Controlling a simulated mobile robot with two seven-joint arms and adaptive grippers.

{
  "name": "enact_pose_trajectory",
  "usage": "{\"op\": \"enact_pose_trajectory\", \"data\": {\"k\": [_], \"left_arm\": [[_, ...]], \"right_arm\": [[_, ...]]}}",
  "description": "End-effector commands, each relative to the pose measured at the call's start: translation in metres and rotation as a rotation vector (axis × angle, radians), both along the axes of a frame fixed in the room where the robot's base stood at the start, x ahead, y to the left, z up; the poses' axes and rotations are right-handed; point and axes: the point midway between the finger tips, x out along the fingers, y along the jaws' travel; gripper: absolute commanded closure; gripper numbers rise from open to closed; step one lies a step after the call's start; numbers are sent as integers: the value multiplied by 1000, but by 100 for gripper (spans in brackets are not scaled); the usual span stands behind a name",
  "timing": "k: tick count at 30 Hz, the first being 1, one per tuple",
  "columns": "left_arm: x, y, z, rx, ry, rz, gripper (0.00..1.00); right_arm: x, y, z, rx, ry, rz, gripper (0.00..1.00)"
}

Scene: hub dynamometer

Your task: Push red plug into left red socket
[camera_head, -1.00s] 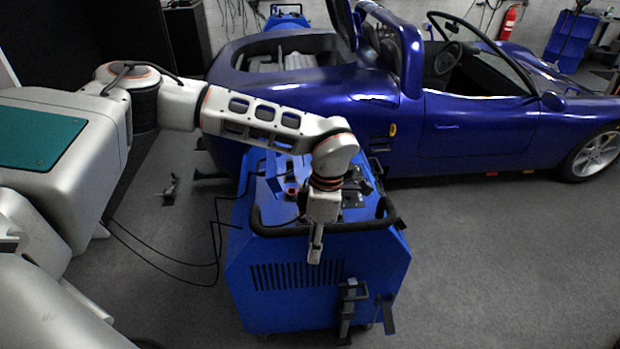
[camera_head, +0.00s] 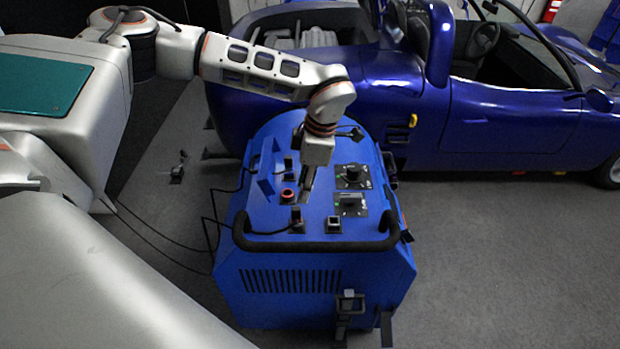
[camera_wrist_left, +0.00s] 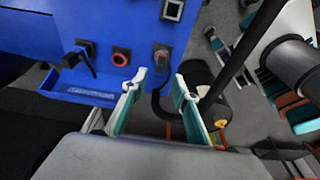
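A red-rimmed round socket (camera_head: 288,195) sits on the sloped top of the blue machine; it also shows in the left wrist view (camera_wrist_left: 120,57). Beside it, nearer the handle, a black plug (camera_head: 297,220) with a cable stands in the panel; in the left wrist view this plug (camera_wrist_left: 161,58) shows a little red at its base. Another black plug (camera_head: 290,167) stands on the far side of the red-rimmed socket. No plug with a red body can be made out. My left gripper (camera_head: 304,197) is over the panel. The left wrist view shows its fingers (camera_wrist_left: 160,87) open and empty.
A square empty socket (camera_head: 333,223) and two black knobs (camera_head: 352,176) share the panel. A black handle bar (camera_head: 325,245) runs along the machine's front edge. Cables hang at its left side. A blue car (camera_head: 500,120) stands behind. Floor at right is clear.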

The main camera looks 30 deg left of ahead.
Motion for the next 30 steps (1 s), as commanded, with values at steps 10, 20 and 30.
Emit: {"op": "enact_pose_trajectory", "data": {"k": [10, 20, 30], "left_arm": [[-3, 4, -27, 1, 2, 0, 71], [-7, 11, -62, 0, 3, 2, 71], [-10, 15, -86, 0, 1, 0, 71]], "right_arm": [[-10, 5, -12, 1, 10, 20, 60], [13, 27, 0, 35, -63, 46, 60], [6, 22, -16, 27, -44, 43, 60]]}}
